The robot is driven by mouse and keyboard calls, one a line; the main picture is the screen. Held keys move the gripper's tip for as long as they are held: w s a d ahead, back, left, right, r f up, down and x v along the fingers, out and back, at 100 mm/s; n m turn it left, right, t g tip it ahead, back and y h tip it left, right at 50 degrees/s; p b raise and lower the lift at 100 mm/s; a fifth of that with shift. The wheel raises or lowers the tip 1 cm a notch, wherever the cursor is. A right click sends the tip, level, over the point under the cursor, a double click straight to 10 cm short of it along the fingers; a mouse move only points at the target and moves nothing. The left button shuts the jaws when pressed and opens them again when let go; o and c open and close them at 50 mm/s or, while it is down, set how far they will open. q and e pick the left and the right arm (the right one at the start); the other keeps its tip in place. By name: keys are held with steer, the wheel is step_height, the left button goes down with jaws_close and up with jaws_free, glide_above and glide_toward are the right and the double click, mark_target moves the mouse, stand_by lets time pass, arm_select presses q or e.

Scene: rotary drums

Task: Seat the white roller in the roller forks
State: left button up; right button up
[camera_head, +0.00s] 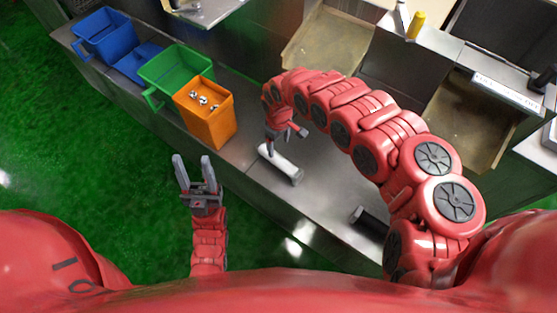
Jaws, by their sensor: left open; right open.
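A white roller (281,164) lies at a slant on the grey worktop in the middle of the head view. Dark parts show at both its ends, seemingly the roller forks (297,179); whether it is fully seated cannot be made out. My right gripper (284,142) is open just above the roller's upper left end and partly covers that end. I cannot tell whether it touches the roller. My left gripper (193,163) is open and empty, over the green floor in front of the bench edge, left of the roller.
An orange bin (213,124) with small shiny items, a green bin (165,70) and blue bins (103,35) line the bench at left. A black block (370,221) lies near the front edge. A yellow bottle (416,25) stands at the back. My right arm spans the bench's right side.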

mark_target(279, 158)
step_height(279, 158, down, 6)
step_height(279, 158, down, 4)
steer(key=shift+f+b, duration=0.1)
steer(key=shift+b, duration=1)
steer(key=shift+f, duration=0.15)
steer(key=shift+c, duration=0.3)
jaws_close()
